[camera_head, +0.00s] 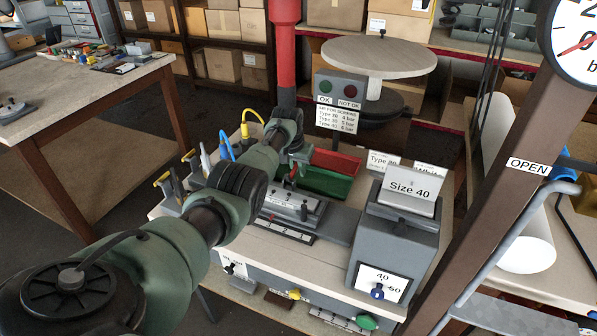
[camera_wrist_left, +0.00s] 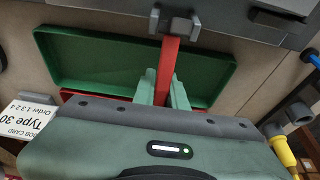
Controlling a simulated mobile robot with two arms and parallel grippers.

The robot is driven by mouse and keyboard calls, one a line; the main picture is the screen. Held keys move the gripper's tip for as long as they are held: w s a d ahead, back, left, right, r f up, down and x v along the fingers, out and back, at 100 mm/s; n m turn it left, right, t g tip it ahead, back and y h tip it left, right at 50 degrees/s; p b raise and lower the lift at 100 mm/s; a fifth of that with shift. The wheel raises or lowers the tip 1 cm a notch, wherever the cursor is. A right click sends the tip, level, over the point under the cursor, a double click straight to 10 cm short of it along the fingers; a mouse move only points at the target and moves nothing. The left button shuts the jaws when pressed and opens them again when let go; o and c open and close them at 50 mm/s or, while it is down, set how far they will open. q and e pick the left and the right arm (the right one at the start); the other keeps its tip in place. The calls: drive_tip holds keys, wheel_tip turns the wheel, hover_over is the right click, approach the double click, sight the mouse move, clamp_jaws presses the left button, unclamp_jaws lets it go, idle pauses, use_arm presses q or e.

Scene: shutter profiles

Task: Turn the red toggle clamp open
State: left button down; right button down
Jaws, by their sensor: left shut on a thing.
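The red toggle clamp (camera_wrist_left: 170,62) shows in the left wrist view as a flat red lever. It runs from a grey bracket (camera_wrist_left: 180,24) at the top down between my fingers. My left gripper (camera_wrist_left: 163,92) is shut on this lever, with a pale green finger on each side of it. In the head view my left gripper (camera_head: 295,162) is over the grey fixture on the bench, and the clamp is mostly hidden there by the gripper and arm. My right gripper is in neither view.
A green bin (camera_head: 325,184) and a red bin (camera_head: 336,162) stand just behind the fixture (camera_head: 290,205). A grey box labelled "Size 40" (camera_head: 405,230) stands to its right. Yellow and blue handled tools (camera_head: 225,146) stand at the left. A brown post (camera_head: 480,170) rises at the right.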

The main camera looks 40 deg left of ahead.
use_arm(q)
drive_tip(key=shift+f, duration=0.1)
drive_tip(key=c, duration=1.4)
unclamp_jaws()
drive_tip(key=shift+c, duration=0.2)
